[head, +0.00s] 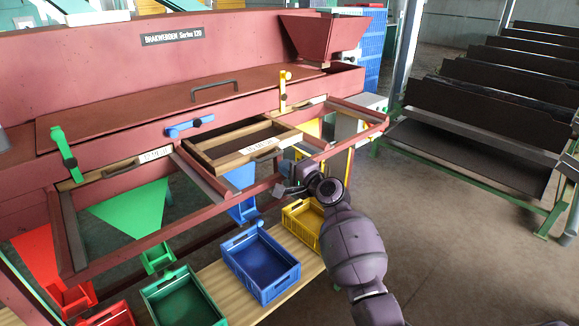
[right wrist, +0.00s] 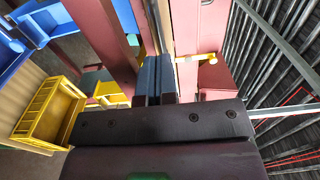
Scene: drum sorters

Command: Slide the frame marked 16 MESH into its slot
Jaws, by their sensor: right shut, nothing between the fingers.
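A wooden-edged mesh frame (head: 196,153) sticks partway out of the red machine, in the middle bay. Its front edge has a handle (head: 268,154) and a small label (head: 260,145), whose lettering is too small to read surely. My right gripper (head: 281,189) is in front of and below the frame's right front corner, apart from the handle. In the right wrist view its fingers (right wrist: 153,82) are together, with nothing between them. My left gripper is not in view.
Green (head: 64,147), blue (head: 190,126) and yellow (head: 284,90) latches sit along the machine front. Red rails (head: 140,247) extend forward. Green (head: 184,296), blue (head: 261,262) and yellow (head: 302,224) crates stand below. The floor at right is clear up to a green-framed rack (head: 475,140).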

